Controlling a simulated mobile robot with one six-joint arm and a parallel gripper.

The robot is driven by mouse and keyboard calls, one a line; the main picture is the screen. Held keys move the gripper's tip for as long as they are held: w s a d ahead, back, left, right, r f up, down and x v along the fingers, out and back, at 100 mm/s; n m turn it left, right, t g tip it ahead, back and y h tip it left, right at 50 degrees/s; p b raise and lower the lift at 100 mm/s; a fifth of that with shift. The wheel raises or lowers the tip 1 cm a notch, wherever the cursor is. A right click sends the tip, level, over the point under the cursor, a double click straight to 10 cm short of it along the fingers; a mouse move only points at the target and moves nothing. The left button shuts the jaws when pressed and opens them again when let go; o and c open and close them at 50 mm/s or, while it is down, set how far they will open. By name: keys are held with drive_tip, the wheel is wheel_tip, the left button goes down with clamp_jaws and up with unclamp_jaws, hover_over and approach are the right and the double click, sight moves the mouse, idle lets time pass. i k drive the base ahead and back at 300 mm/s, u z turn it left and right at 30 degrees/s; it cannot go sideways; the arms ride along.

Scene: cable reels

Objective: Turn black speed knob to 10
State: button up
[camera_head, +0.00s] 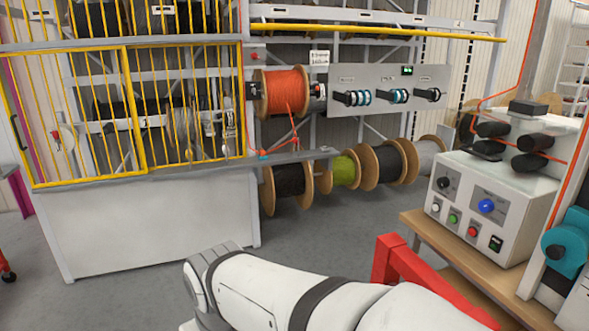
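A light grey control box (520,220) stands on a wooden bench at the right. A black knob (443,183) sits at the upper left of its front panel. Its pointer and scale marks are too small to read. A blue knob (486,206) is to its right on the same panel. Below them are a white button, a green button (453,218), a red button (472,231) and a dark switch (497,243). My white arm crosses the bottom of the view. My gripper is not in view.
A red frame (393,256) stands between my arm and the wooden bench (437,240). Black rollers (533,141) and an orange cable are above the box. A teal wheel (566,247) is at the right edge. Cable reels (283,92) and a yellow cage are behind; grey floor lies between.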

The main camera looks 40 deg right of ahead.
sight(443, 182)
drive_tip(key=u, duration=0.05)
drive_tip(key=i, duration=2.35)
drive_tip(key=z, duration=3.6)
drive_tip(key=i, duration=1)
drive_tip(key=z, duration=0.05)
